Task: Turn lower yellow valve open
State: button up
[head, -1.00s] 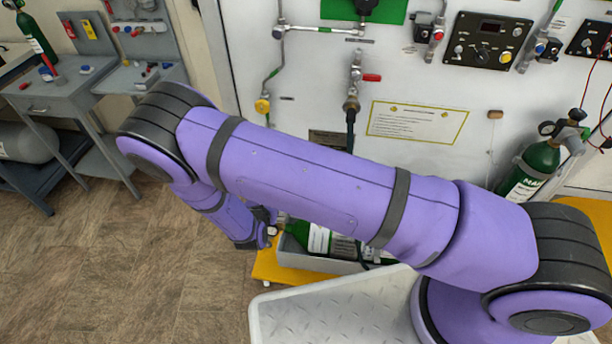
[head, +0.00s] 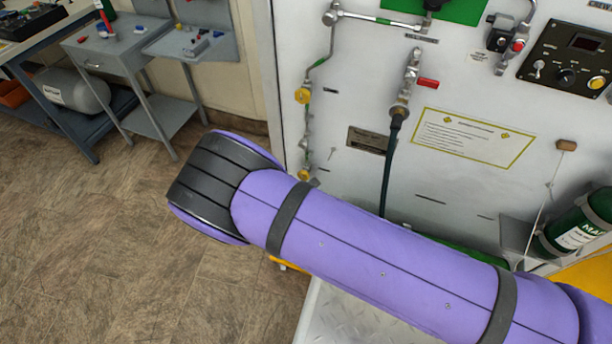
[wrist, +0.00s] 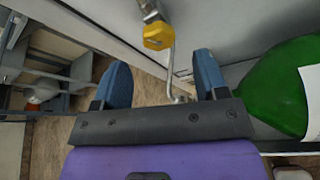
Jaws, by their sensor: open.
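In the head view two yellow valves sit on a thin pipe at the left of the white panel. The upper yellow valve (head: 302,95) is in plain sight. The lower yellow valve (head: 304,175) shows just above my purple arm. In the wrist view a yellow valve knob (wrist: 157,35) is near the top, with a bent metal pipe below it; I cannot be certain which valve it is. My gripper (wrist: 162,75) is open, its blue fingers spread to either side of that pipe below the knob, with nothing held. The head view hides my gripper behind the arm.
A green cylinder (wrist: 290,85) is close to the right finger in the wrist view. A dark hose (head: 388,165) hangs from the panel right of the valves. A grey workbench (head: 110,45) stands at the left; the floor before it is clear.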

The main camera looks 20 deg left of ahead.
jog(key=shift+x, duration=3.1)
jog(key=shift+a, duration=0.1)
jog(key=c, duration=0.9)
